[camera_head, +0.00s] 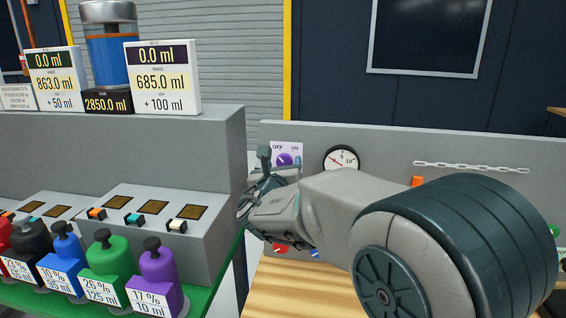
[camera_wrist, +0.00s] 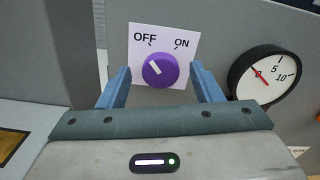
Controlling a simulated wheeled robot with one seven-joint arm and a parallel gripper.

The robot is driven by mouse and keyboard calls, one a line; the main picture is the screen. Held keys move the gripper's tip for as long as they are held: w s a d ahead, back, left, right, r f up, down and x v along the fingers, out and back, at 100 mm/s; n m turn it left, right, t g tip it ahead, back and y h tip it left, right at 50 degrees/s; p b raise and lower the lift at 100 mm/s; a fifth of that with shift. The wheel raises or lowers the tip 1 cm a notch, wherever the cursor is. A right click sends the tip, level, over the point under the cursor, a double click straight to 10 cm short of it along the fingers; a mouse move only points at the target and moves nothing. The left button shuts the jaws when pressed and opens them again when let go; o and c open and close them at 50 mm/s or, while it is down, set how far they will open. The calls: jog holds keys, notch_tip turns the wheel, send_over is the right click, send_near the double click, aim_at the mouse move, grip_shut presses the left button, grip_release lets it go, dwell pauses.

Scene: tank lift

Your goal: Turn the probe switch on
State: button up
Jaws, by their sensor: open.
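The probe switch is a purple round knob (camera_wrist: 160,70) on a white plate (camera_wrist: 184,28) marked OFF at left and ON at right, on a grey panel. Its white mark points up and to the left, toward OFF. In the head view the knob (camera_head: 284,159) shows just beyond my gripper (camera_head: 264,168). In the wrist view my gripper (camera_wrist: 159,82) is open, with one blue finger on each side of the knob. I see gaps between the fingers and the knob; how deep the fingers reach is hard to tell.
A round gauge (camera_head: 341,159) sits right of the switch, with a chain (camera_head: 470,167) farther right. At left, a grey console (camera_head: 214,150) stands close to my gripper, with several coloured bottles in front, including a purple one (camera_head: 157,281). A wooden surface (camera_head: 300,295) lies below.

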jog(key=shift+w+d, duration=0.15)
jog(key=shift+w, duration=0.5)
jog(key=c, duration=1)
